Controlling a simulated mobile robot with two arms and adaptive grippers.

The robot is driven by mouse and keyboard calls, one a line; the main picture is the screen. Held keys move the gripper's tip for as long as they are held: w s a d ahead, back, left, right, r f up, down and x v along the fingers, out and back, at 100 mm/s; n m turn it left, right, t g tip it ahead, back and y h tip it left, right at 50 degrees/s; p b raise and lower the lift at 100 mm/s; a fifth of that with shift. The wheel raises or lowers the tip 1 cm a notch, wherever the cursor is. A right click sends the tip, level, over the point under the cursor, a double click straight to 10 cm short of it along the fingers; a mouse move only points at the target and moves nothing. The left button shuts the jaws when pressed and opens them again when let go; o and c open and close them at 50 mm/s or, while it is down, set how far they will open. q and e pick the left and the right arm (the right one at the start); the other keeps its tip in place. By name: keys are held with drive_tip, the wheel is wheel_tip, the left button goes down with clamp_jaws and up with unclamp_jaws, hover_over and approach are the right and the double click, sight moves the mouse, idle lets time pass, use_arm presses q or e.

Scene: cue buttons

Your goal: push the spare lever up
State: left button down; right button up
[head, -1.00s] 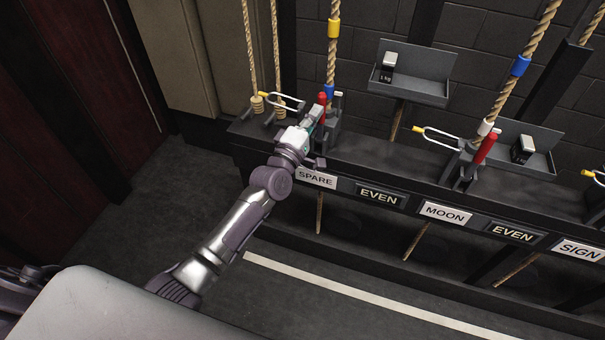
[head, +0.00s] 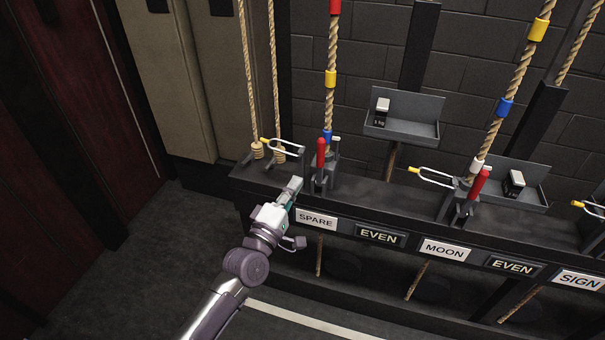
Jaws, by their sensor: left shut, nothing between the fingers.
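The spare lever (head: 321,153) has a red handle and stands nearly upright in its dark bracket on the rail, behind the white SPARE label (head: 316,221). A rope with red, yellow and blue bands rises behind it. My left gripper (head: 293,187) is shut and empty. It is just left of and below the red handle in the picture, apart from it, over the rail's front edge above the label. My right gripper is not in view.
A metal loop with a yellow tip (head: 283,146) lies left of the spare lever. To the right stands the moon lever (head: 480,185), also red, above the MOON label (head: 445,250). Grey trays (head: 402,132) with small weights stand behind the rail.

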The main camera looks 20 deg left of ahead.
use_arm(q)
drive_tip(key=shift+r+v, duration=0.25)
drive_tip(key=shift+v, duration=1)
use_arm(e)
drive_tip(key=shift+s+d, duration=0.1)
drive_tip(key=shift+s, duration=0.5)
